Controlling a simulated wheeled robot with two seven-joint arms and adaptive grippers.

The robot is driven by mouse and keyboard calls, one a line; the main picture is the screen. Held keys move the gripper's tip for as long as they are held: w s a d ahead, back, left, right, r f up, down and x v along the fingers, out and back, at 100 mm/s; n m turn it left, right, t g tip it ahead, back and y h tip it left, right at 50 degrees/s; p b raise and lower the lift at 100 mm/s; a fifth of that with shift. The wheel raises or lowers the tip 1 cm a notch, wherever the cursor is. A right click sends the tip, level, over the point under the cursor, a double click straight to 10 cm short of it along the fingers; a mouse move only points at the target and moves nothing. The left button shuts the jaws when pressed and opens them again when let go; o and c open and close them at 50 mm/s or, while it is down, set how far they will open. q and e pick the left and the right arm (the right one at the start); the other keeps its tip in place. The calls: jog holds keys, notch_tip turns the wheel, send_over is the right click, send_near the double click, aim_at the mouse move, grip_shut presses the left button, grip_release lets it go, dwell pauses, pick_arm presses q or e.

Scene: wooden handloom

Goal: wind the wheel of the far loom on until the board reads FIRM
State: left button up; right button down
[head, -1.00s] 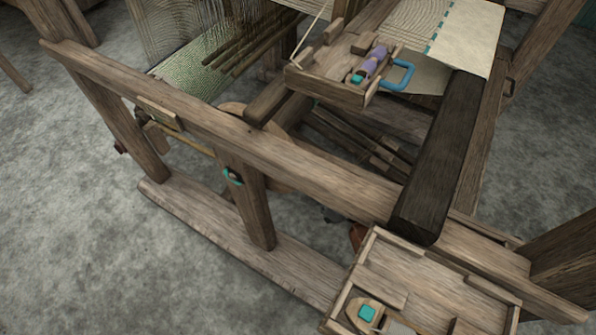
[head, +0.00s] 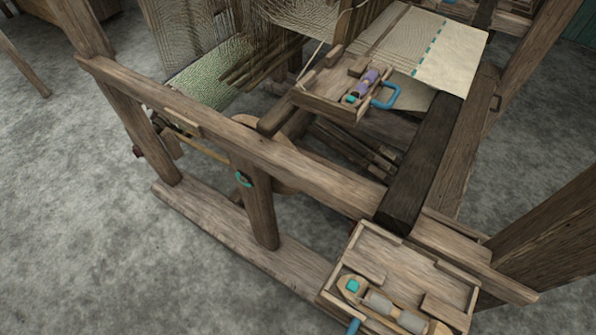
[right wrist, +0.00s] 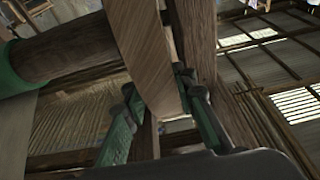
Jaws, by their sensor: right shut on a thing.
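Neither gripper shows in the head view, and my left gripper is not seen at all. The head view shows a wooden loom (head: 235,135) with a round wooden wheel (head: 283,181) partly hidden behind its side rail. No board reading can be made out.
A tray with a purple-wound shuttle (head: 369,83) sits on the loom. Another shuttle (head: 382,302) with grey thread lies in a lower box at the front. In the right wrist view, a dark roller (right wrist: 70,52) and an upright post (right wrist: 195,35) stand close to the gripper. Grey floor is clear at left.

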jog(key=shift+s+f, duration=0.15)
jog(key=shift+f, duration=0.15)
jog(key=c, duration=1.9)
grip_release()
jog(key=o, duration=0.3)
jog(key=shift+r, duration=0.15)
